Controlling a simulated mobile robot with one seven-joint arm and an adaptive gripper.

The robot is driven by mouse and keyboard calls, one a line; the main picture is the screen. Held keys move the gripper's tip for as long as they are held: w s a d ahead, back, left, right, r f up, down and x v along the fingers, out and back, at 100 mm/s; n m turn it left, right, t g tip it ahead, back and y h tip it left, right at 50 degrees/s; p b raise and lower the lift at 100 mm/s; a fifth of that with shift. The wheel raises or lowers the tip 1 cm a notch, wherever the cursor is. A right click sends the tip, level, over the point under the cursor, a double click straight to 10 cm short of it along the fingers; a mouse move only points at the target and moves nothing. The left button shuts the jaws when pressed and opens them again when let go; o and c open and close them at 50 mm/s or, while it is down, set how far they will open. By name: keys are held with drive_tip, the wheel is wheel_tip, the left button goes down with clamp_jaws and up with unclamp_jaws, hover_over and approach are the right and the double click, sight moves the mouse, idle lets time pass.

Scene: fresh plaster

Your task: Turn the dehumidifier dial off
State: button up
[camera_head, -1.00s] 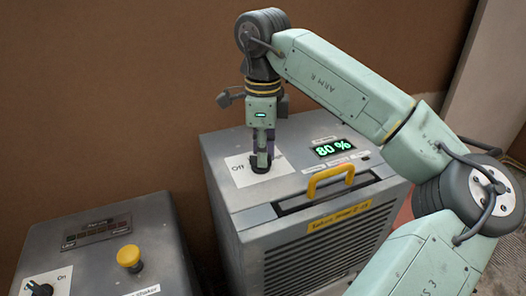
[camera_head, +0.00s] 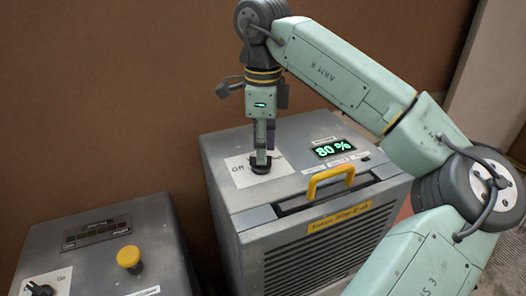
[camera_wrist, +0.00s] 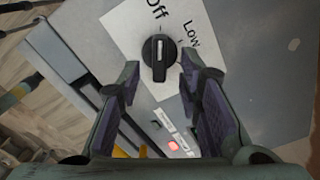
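The dehumidifier (camera_head: 320,225) is a grey metal box with a yellow handle and a lit display (camera_head: 332,149) reading 80 %. Its black dial (camera_head: 260,168) sits on a white label marked Off and Low. In the wrist view, the dial (camera_wrist: 158,62) has a white mark that points up the picture, toward the word Off. My gripper (camera_head: 263,150) points down just above the dial. In the wrist view its two purple-padded fingers (camera_wrist: 160,72) are apart, one on each side of the dial, with gaps showing. In the head view the fingers partly hide the dial.
A second grey box (camera_head: 105,245) at the lower left carries a yellow button (camera_head: 130,257) and a black knob (camera_head: 40,288) marked On. A brown wall (camera_head: 110,90) stands close behind both boxes. The handle (camera_head: 331,180) rises at the dehumidifier's front edge.

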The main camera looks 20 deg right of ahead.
wheel_tip(320, 180, up, 10)
idle(0.3)
idle(0.4)
